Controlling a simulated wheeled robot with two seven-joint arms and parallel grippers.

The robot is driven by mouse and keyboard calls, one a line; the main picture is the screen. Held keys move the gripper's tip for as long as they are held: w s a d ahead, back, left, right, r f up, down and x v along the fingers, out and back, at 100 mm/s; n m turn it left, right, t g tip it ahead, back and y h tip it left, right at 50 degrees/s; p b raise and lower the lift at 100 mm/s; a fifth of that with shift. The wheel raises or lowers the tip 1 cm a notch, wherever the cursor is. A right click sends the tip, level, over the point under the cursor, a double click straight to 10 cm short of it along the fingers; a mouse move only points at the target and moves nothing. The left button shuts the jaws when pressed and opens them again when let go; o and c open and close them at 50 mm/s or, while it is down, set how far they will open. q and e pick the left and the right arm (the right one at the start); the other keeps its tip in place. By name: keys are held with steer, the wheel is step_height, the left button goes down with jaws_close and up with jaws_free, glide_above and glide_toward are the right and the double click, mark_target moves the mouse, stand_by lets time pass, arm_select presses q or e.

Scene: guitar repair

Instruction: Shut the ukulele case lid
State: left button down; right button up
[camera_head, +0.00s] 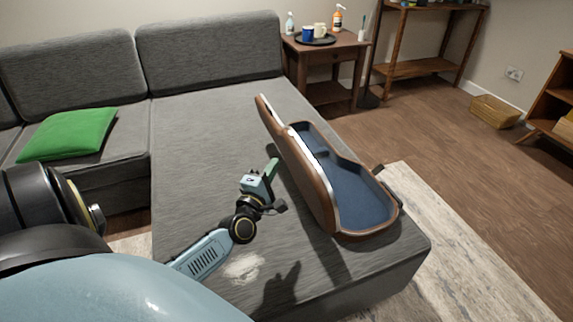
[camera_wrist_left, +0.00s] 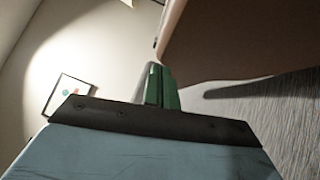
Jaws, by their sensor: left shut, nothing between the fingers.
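The brown ukulele case (camera_head: 362,198) lies open on the grey sofa seat, its blue-lined inside facing up and empty. Its lid (camera_head: 306,182) stands raised along the case's left side, seen nearly edge-on, with its brown outer face toward my left arm. My left gripper (camera_head: 272,167) is shut and empty, just left of the lid's outer face. In the left wrist view its green fingers (camera_wrist_left: 158,86) are together close to the brown case surface (camera_wrist_left: 235,40). I cannot tell whether they touch it.
The sofa seat (camera_head: 195,150) around my left arm is clear. A green cushion (camera_head: 68,133) lies at the left. A wooden side table (camera_head: 330,54) with a tray, cups and bottles stands behind. A pale rug (camera_head: 455,240) lies to the right.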

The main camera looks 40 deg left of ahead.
mark_target(293, 151)
arm_select(q)
steer(key=shift+w+d+r, duration=0.15)
steer(key=shift+w+d, duration=0.15)
steer(key=shift+w, duration=0.3)
steer(key=shift+w+d+r, duration=0.1)
steer(key=shift+w+d, duration=0.15)
steer(key=shift+w, duration=0.35)
steer(key=shift+w+d+r, duration=0.15)
steer(key=shift+w+d, duration=0.15)
steer(key=shift+w, duration=0.3)
steer(key=shift+w+r, duration=0.1)
